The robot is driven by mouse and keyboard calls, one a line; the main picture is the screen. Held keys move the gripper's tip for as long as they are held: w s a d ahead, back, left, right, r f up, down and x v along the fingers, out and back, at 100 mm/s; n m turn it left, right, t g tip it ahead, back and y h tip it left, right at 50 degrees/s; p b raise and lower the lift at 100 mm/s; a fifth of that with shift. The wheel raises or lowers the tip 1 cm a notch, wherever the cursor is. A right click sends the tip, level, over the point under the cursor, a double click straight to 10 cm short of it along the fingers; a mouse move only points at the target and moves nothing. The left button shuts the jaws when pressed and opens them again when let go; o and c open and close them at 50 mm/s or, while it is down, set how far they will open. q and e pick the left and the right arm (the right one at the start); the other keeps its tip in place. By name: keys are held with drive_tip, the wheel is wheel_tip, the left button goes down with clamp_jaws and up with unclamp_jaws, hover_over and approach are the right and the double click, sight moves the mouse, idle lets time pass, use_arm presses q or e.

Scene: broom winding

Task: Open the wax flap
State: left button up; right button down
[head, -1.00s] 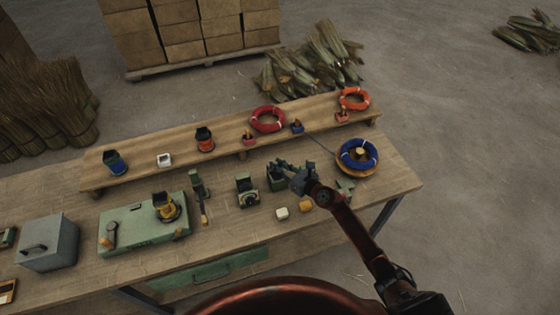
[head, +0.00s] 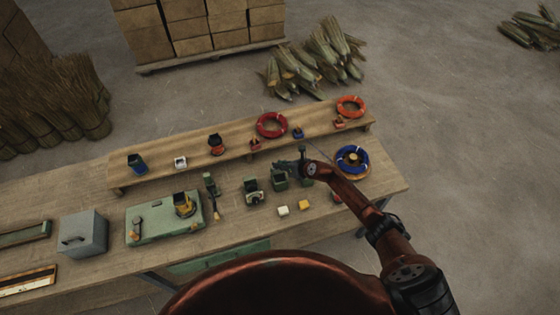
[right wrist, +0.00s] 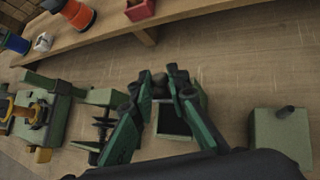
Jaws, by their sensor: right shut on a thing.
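A small green box (head: 279,181), which looks like the wax box, stands on the workbench right of the middle. My right gripper (head: 284,165) is over it, coming in from the right. In the right wrist view the fingertips (right wrist: 163,77) are close together at the top of the box (right wrist: 172,122). They are shut on a small dark part there, apparently the flap's grip; the fingers largely hide it. A dark face or opening shows between the fingers; how far the flap is open cannot be told. My left gripper is not in view.
A green clamp-like device (head: 252,190) stands just left of the box. A white block (head: 283,210) and a yellow block (head: 304,205) lie in front. A blue coil (head: 352,158) sits to the right. A raised shelf (head: 190,172) with coils and cups runs behind.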

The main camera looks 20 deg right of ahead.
drive_tip(key=shift+w+d+r+g+p, duration=0.1)
drive_tip(key=shift+w+r+g+p, duration=0.35)
drive_tip(key=shift+g+p, duration=0.3)
drive_tip(key=shift+w+f+m+g, duration=0.1)
drive_tip(key=shift+w+m+g, duration=0.15)
drive_tip(key=shift+m+g, duration=0.1)
drive_tip(key=shift+w+f+g+h+b, duration=0.15)
drive_tip(key=shift+g+h+b, duration=0.15)
drive_tip(key=shift+g+b, duration=0.1)
use_arm(q)
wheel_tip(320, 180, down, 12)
drive_tip(key=b, duration=1.3)
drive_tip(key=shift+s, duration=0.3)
use_arm(e)
drive_tip(key=shift+w+f+m+g, duration=0.15)
drive_tip(key=shift+w+m+g, duration=0.2)
drive_tip(key=shift+g, duration=0.9)
drive_tip(key=shift+w+f+m+g, duration=0.15)
drive_tip(key=shift+w+g, duration=0.3)
drive_tip(key=shift+g, duration=0.8)
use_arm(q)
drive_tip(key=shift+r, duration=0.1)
use_arm(e)
drive_tip(key=c, duration=1.9)
unclamp_jaws()
drive_tip(key=shift+r, duration=0.1)
